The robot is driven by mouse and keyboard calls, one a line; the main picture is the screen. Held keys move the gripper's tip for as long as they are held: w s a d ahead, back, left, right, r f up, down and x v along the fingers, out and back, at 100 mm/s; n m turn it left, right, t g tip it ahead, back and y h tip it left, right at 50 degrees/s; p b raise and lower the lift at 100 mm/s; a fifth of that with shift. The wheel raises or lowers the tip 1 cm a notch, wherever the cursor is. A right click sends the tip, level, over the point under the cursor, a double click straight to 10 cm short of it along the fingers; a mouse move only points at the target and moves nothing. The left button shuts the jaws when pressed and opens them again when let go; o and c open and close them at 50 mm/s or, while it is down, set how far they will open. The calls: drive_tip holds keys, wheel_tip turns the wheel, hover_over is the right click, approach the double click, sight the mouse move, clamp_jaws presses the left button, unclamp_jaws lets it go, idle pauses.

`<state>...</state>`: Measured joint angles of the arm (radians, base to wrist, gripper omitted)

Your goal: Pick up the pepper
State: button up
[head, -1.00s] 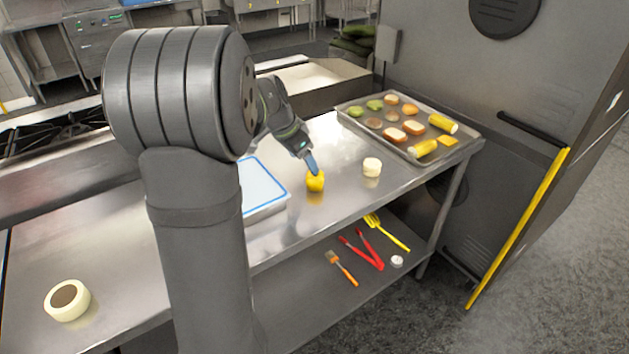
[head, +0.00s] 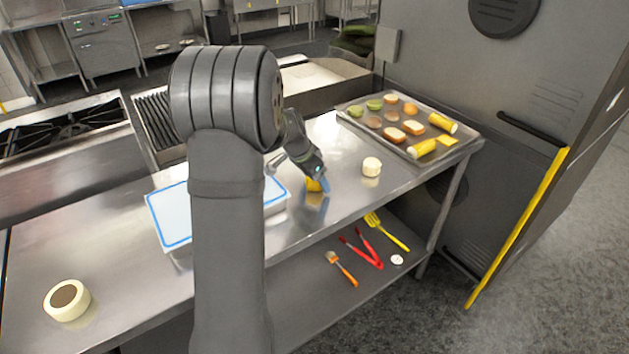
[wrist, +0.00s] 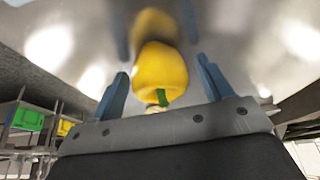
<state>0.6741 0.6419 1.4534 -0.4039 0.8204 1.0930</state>
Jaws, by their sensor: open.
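The yellow pepper (head: 313,185) stands on the steel table, partly hidden by my gripper in the head view. In the wrist view the pepper (wrist: 160,68) shows whole with its green stem toward me. My gripper (head: 322,186) is low at the pepper. In the wrist view the blue fingers of my gripper (wrist: 160,82) are open, one on each side of the pepper, with a gap visible on both sides. I cannot tell whether either finger touches it.
A small cream round item (head: 371,167) stands to the right. A metal tray (head: 468,147) with several foods is at the back right. A blue-rimmed lidded container (head: 178,215) is to the left. A cream ring-shaped item (head: 67,300) lies at the near left. Utensils lie on the lower shelf (head: 300,300).

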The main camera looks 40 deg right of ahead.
drive_tip(key=shift+c, duration=0.4)
drive_tip(key=c, duration=1)
